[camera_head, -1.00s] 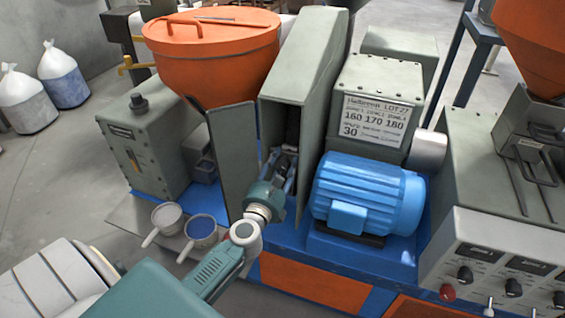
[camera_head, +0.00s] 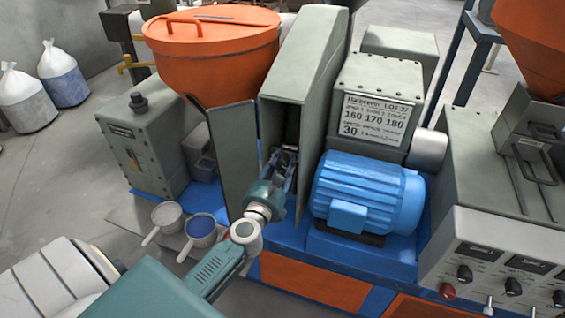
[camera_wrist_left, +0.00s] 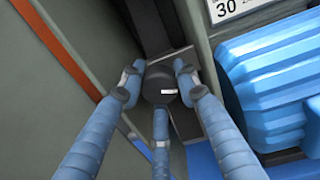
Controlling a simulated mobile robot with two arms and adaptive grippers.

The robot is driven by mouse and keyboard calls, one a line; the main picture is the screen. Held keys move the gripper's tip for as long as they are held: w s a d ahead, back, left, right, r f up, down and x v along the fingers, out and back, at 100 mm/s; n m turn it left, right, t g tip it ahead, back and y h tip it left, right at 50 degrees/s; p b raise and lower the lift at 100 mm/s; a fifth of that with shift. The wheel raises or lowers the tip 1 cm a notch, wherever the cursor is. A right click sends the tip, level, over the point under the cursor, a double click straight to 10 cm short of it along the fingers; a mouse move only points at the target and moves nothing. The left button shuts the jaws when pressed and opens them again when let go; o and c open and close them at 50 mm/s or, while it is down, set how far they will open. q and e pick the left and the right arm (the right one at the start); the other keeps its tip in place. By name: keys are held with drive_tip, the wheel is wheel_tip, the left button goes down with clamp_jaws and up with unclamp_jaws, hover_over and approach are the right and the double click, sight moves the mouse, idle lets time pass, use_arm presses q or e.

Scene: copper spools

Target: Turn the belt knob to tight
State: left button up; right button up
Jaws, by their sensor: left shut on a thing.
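The belt knob (camera_wrist_left: 160,84) is a dark round knob with a small white mark. It sits low inside the open grey belt housing (camera_head: 311,60). In the left wrist view it lies between the fingers of my left gripper (camera_wrist_left: 159,80), which are shut around it. In the head view my left gripper (camera_head: 283,163) reaches into the lower opening of the housing and hides the knob. The white mark lies nearly level in the wrist view. I cannot tell which setting it stands for. My right gripper does not show.
A blue motor (camera_head: 368,192) stands close to the right of my left gripper. A grey open door panel (camera_head: 232,150) stands close to the left. An orange hopper (camera_head: 213,60) is behind. Two scoops, one of them blue inside (camera_head: 201,227), lie at the lower left.

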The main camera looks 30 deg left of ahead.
use_arm(q)
drive_tip(key=shift+r+m, duration=0.2)
drive_tip(key=shift+m, duration=0.1)
drive_tip(key=shift+m+p, duration=0.35)
drive_tip(key=shift+m, duration=0.55)
drive_tip(key=m, duration=0.3)
drive_tip(key=shift+m+p, duration=0.3)
drive_tip(key=shift+p, duration=0.05)
drive_tip(key=m, duration=0.3)
drive_tip(key=shift+m+p, duration=0.3)
drive_tip(key=shift+m, duration=0.1)
drive_tip(key=shift+m+t+h+p, duration=0.3)
drive_tip(key=shift+m+p, duration=0.05)
drive_tip(key=shift+m, duration=1.85)
drive_tip(key=o, duration=0.9)
drive_tip(key=shift+w+d+f, duration=0.1)
